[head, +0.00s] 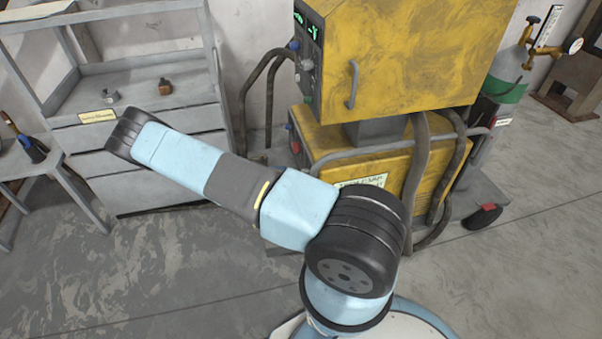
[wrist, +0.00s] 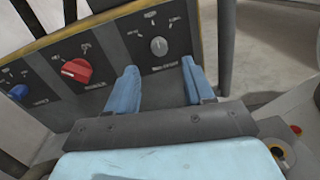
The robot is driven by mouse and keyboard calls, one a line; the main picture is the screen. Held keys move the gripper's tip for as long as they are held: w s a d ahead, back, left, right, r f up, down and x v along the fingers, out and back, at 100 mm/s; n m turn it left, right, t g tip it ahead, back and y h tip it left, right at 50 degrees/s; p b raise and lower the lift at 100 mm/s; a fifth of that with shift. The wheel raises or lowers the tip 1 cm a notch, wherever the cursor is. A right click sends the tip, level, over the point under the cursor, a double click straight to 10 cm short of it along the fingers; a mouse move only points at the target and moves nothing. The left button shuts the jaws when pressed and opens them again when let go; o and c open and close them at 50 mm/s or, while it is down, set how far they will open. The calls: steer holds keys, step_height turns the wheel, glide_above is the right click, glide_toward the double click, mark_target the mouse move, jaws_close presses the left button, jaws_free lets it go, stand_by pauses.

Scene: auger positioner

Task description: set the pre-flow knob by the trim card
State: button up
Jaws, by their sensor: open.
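In the wrist view a dark control panel (wrist: 118,52) carries a grey knob (wrist: 158,46), a red knob (wrist: 76,70) and a blue knob (wrist: 18,92). Their labels are too small to read, so I cannot tell which is the pre-flow knob. My gripper (wrist: 160,66) is open and empty, its blue fingers apart, with the grey knob in view between and beyond the tips. No contact shows. In the head view a pale card (head: 363,182) is on the lower yellow unit and a cream card (head: 97,116) on a drawer front; neither is readable.
The yellow cabinet (head: 410,50) has its panel on the left side, with hoses hanging below. A grey shelf unit (head: 150,140) stands left, with small items on it. A gas cylinder (head: 507,75) stands at the right. Floor at lower left is clear.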

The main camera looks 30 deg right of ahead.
mark_target(306, 172)
steer(key=x, duration=0.7)
steer(key=shift+d, duration=0.15)
steer(key=shift+c, duration=0.4)
